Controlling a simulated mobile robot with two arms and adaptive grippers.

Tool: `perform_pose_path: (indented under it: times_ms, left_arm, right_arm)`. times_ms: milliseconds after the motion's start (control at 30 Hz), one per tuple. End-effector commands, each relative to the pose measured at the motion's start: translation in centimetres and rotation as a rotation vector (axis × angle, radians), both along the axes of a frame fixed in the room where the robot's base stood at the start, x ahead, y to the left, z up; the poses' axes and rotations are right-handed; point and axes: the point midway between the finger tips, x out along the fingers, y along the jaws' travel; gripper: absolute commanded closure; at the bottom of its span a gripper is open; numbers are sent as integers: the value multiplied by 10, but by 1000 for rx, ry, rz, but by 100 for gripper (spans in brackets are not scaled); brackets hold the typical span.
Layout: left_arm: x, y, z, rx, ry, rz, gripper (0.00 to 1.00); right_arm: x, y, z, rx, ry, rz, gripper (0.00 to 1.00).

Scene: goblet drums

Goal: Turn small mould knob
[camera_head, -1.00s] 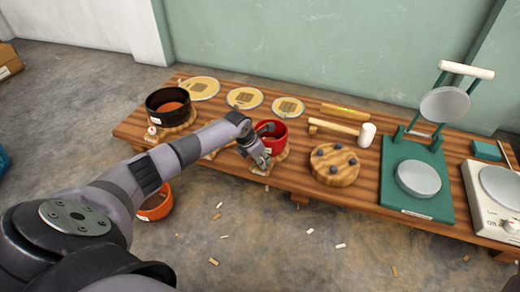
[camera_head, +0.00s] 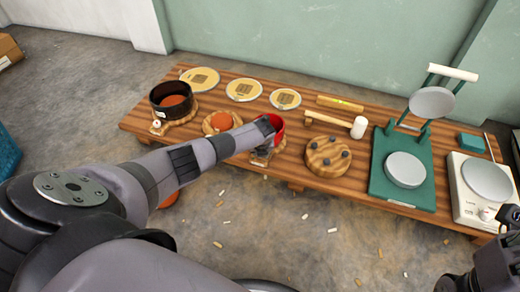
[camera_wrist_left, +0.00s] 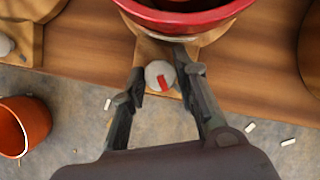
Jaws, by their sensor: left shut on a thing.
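The small mould is a red round pot (camera_head: 277,121) on a wooden base near the table's front edge, partly behind my left arm. In the left wrist view its red rim (camera_wrist_left: 185,22) fills the top. The small mould knob (camera_wrist_left: 160,75) is round and pale with a red mark, at the front of the wooden base. The left gripper in the head view (camera_head: 262,157) is small and partly hidden. My right gripper (camera_head: 488,268) shows only partly at the lower right corner.
Left of the red pot are a wooden base with an orange disc (camera_head: 221,121) and a black mould (camera_head: 172,98). Right are a round wooden block with dark pegs (camera_head: 327,156), a mallet (camera_head: 358,127), a green press (camera_head: 388,192) and a scale (camera_head: 487,180). An orange bucket (camera_wrist_left: 24,128) stands on the floor.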

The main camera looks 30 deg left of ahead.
Motion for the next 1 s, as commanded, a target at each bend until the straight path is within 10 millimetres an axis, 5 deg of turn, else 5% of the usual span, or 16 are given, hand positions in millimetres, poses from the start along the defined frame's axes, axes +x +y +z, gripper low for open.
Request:
perform_pose_path:
  times_ms: [400,1000]
  left_arm:
    - [2,0,0,0,-2,212,100]
    - [2,0,0,-1,-2,247,100]
  right_arm:
    - [0,0,-1,-1,3,0,60]
    - [0,0,2,0,-9,1,60]
